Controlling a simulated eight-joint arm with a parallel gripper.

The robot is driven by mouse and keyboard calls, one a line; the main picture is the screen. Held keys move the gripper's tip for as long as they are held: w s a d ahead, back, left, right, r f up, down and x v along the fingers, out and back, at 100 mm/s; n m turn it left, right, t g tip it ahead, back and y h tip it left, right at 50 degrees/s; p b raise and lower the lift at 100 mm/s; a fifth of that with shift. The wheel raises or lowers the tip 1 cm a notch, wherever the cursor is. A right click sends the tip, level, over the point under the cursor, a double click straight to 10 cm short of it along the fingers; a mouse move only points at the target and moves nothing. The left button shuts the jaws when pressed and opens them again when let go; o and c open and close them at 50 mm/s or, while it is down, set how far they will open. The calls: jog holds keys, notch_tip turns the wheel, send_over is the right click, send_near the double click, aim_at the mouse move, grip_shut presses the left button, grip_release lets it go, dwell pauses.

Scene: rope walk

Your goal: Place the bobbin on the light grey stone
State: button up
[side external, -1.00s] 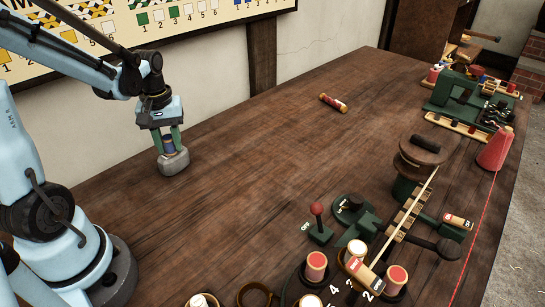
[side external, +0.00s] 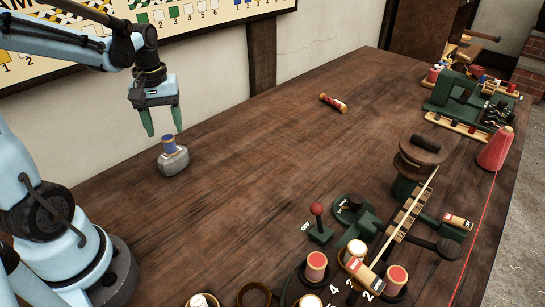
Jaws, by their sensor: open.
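A small blue bobbin (side external: 169,144) stands upright on top of the light grey stone (side external: 173,162), on the left part of the table near the wall. My gripper (side external: 164,134) is open and empty. Its green fingers are spread, with the fingertips around or just above the height of the bobbin's top. I cannot tell whether a finger touches the bobbin.
A lever with a red knob (side external: 317,209), a rack with several bobbins and green machinery (side external: 465,95) fill the front and right. The table's middle is clear.

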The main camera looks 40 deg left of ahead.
aim_at(168, 138)
notch_tip(168, 138, up, 7)
jog(key=d+f+m+t, duration=0.2)
jog(key=d+m, duration=0.3)
jog(key=d, duration=0.3)
jog(key=w+d+f+m+t, duration=0.1)
jog(key=d+f+m+t, duration=0.1)
jog(key=d+m+t, duration=0.3)
jog(key=d+m, duration=0.1)
jog(key=d, duration=0.2)
jog(key=shift+d, duration=0.15)
dwell(0.8)
